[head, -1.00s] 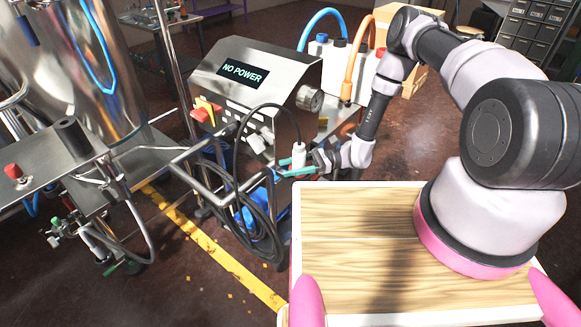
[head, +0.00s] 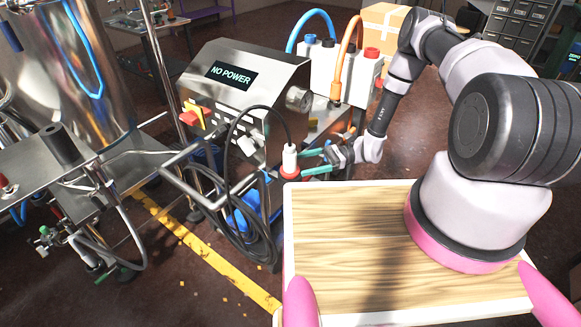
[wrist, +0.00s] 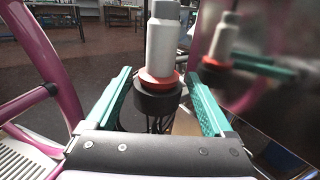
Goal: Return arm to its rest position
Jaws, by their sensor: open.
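My gripper (head: 313,161) has teal fingers and is open, beside the front right side of a steel control box (head: 245,85) that reads "NO POWER". A white plug with a red collar (head: 290,160) on a black cable is just beyond the fingertips in the head view. In the wrist view, the plug (wrist: 162,45) stands upright over a black socket (wrist: 158,98), between and past the teal fingers, with no finger seen touching it. My arm reaches out from its pink-ringed base on the right.
A wooden board (head: 340,215) lies in front of my arm's base. Coiled black cable (head: 255,225) hangs from the cart's rail. White containers (head: 340,70) with blue and orange hoses stand behind the gripper. A steel tank (head: 60,70) is at left.

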